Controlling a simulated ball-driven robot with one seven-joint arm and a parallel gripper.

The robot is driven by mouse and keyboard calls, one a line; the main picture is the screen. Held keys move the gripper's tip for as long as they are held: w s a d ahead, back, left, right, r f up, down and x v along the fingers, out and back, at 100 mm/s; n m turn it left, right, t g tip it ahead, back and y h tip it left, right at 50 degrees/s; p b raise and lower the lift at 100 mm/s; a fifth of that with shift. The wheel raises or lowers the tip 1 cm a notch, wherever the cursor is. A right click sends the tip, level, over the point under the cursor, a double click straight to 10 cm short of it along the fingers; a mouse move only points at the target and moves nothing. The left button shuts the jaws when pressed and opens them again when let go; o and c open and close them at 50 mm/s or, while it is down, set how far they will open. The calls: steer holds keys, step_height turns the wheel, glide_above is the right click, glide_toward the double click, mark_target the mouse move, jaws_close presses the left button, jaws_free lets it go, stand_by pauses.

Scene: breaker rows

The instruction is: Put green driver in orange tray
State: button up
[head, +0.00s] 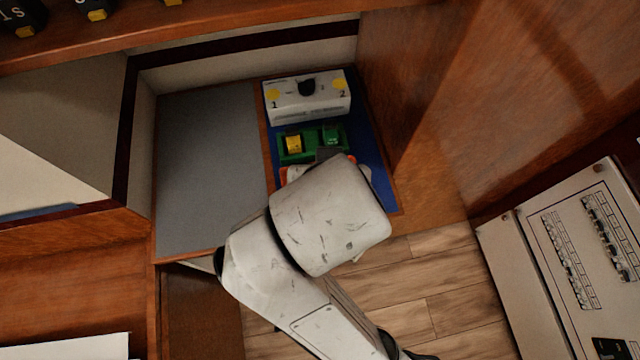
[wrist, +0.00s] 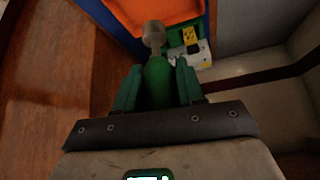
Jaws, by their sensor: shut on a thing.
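The green driver (wrist: 157,85) is between the two green fingers of my gripper (wrist: 158,67) in the wrist view. The gripper is shut on its handle, and its grey metal end (wrist: 153,35) points away from the wrist. The orange tray (wrist: 150,10) shows at the top of the wrist view, beyond the driver's tip; I cannot tell the gap between them. In the head view, only a small orange edge of the tray (head: 284,176) shows beside my arm, which hides the driver and most of the tray.
A green tray (head: 284,158) with a yellow block (head: 293,143) lies on a blue mat (head: 375,170). Behind it stands a white box with a black knob (head: 306,100). The grey surface (head: 205,170) at left is clear. A wooden wall (head: 410,70) rises at right.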

steer(key=s+d+m, duration=0.1)
steer(key=s+d, duration=0.1)
steer(key=s, duration=0.6)
steer(key=shift+h, duration=0.3)
steer(key=w+f+b, duration=0.1)
steer(key=w, duration=0.2)
steer(key=w+a+f, duration=0.1)
steer(key=w, duration=0.2)
steer(key=w+a+f+b, duration=0.1)
steer(key=w+f, duration=0.1)
steer(key=w, duration=0.1)
steer(key=shift+f+b, duration=0.1)
steer(key=shift+b, duration=0.25)
steer(key=shift+s+a+f+p+x, duration=0.1)
steer(key=shift+s+a+p+x, duration=0.1)
steer(key=shift+x, duration=1.45)
steer(key=shift+s+a+f+p+x, duration=0.1)
steer(key=shift+a+p+x, duration=0.05)
steer(key=shift+x, duration=1.55)
steer(key=shift+s+a+f+p+x, duration=0.1)
steer(key=shift+s+a+p+x, duration=0.1)
steer(key=shift+x, duration=1.45)
steer(key=o, duration=1.1)
steer(key=shift+f, duration=0.15)
steer(key=shift+c, duration=0.2)
